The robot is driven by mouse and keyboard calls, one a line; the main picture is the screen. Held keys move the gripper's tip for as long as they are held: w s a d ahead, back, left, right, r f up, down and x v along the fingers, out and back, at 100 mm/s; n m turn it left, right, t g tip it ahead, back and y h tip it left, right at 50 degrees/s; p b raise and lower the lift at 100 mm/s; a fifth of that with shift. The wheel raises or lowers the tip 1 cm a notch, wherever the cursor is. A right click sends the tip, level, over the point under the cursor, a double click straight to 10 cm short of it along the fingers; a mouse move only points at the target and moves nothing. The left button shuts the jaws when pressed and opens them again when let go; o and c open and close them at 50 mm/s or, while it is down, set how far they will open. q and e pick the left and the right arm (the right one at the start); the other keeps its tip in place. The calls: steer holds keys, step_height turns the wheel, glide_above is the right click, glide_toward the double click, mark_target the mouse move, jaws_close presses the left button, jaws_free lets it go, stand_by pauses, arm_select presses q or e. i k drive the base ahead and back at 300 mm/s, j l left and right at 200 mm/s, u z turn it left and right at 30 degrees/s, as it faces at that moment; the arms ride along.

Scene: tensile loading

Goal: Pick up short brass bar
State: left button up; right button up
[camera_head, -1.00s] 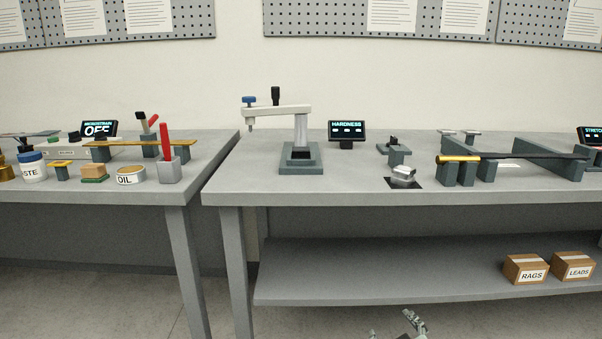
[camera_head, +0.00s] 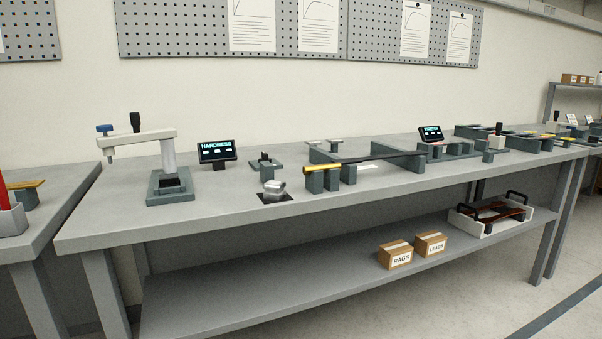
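A short brass-coloured piece (camera_head: 323,168) lies across dark grey support blocks (camera_head: 315,183) near the middle of the bench. A long dark bar (camera_head: 385,159) runs from it to the right; I cannot tell whether the two are joined. More small brass-coloured pieces (camera_head: 546,136) lie among grey fixtures at the far right, too small to tell apart. Part of a flat brass-coloured strip (camera_head: 24,184) shows on the left bench. Neither of my grippers is in view.
The hardness tester (camera_head: 167,165) and its display (camera_head: 217,151) stand on the bench's left part. Below, a shelf (camera_head: 240,303) holds the RAGS box (camera_head: 396,257), LEADS box (camera_head: 431,244) and a handled tray (camera_head: 478,226). Open floor lies at the lower right.

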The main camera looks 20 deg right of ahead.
mark_target(322, 168)
steer(key=z, duration=1.15)
